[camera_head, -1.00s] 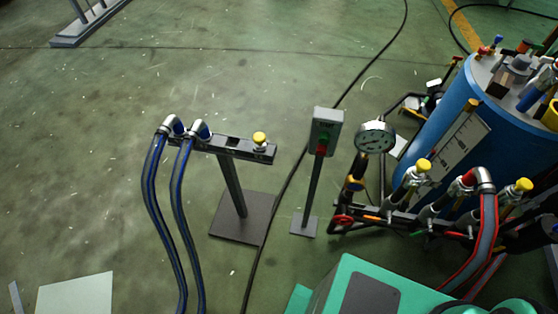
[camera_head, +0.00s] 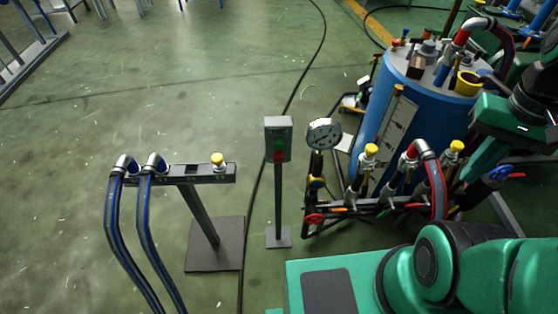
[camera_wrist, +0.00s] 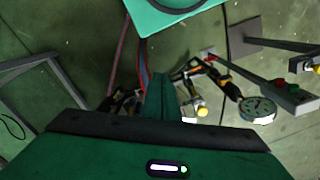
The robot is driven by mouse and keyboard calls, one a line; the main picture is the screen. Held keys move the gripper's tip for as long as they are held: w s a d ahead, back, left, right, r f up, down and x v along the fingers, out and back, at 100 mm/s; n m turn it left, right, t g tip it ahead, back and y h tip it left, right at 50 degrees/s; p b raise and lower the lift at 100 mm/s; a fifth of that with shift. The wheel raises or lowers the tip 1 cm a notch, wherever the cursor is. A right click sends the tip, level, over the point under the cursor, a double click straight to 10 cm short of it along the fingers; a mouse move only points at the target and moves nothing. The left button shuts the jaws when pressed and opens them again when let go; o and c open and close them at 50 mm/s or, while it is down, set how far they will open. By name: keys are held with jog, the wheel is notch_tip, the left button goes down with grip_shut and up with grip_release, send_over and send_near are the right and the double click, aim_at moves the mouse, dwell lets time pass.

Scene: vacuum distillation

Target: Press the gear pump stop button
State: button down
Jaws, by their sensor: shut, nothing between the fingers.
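The grey control box (camera_head: 276,123) stands upright on a thin post near the middle of the head view. Its green button sits above the red button (camera_head: 278,156), which I take to be the stop. In the wrist view the box (camera_wrist: 296,98) is at the right edge, tilted, with its red button (camera_wrist: 280,84) and green button showing. My gripper (camera_wrist: 161,85) is shut and empty in the wrist view, well apart from the box. In the head view my gripper (camera_head: 472,175) is at the right, in front of the blue tank, with its fingertips hard to make out.
A round gauge (camera_head: 324,133) stands just right of the box, above pipes with yellow-capped valves and a red handwheel. The blue tank (camera_head: 418,112) is behind them. A hose stand (camera_head: 205,174) is left of the box. Open floor lies farther left and behind.

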jog(key=w+a+f+m+h, duration=0.2)
jog(key=w+a+m, duration=0.1)
jog(key=w+a, duration=0.45)
jog(key=w+a+f+m+h, duration=0.3)
jog(key=w+a, duration=0.4)
jog(key=a, duration=0.1)
jog(key=s+a+f+m+t, duration=0.1)
jog(key=a+f+m+t, duration=0.1)
jog(key=a, duration=1)
jog(key=s+a+f+m+t, duration=0.1)
jog(key=a+f+m+t, duration=0.1)
jog(key=a, duration=1)
notch_tip(320, 180, down, 3)
jog(key=shift+s+r+m+t, duration=0.25)
jog(key=shift+m+t, duration=0.15)
jog(key=shift+t, duration=0.5)
jog(key=shift+f, duration=0.1)
